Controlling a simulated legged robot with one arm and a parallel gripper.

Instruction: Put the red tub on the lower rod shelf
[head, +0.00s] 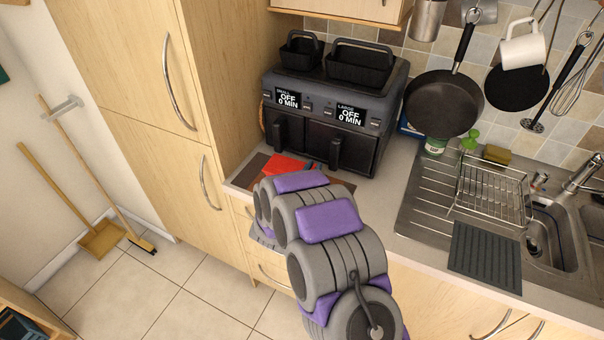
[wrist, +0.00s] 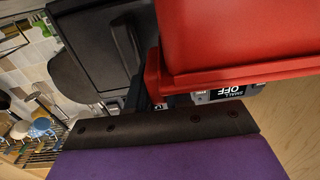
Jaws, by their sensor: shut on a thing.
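The red tub (wrist: 240,40) fills the upper right of the wrist view, close to the camera, with its rim toward the lower left. My gripper (wrist: 152,92) is shut on the tub at its rim. In the head view only a part of the red tub (head: 286,165) shows, in front of the black air fryer and beyond my arm. My arm hides the rest of the tub and the gripper there. I cannot make out a lower rod shelf for certain in either view.
A black double air fryer (head: 330,105) stands on the counter close to the tub. A tall wooden cabinet (head: 140,90) is on the left. A wire dish rack (head: 492,190) stands by the sink at right. Pans and a white mug (head: 523,48) hang on the wall.

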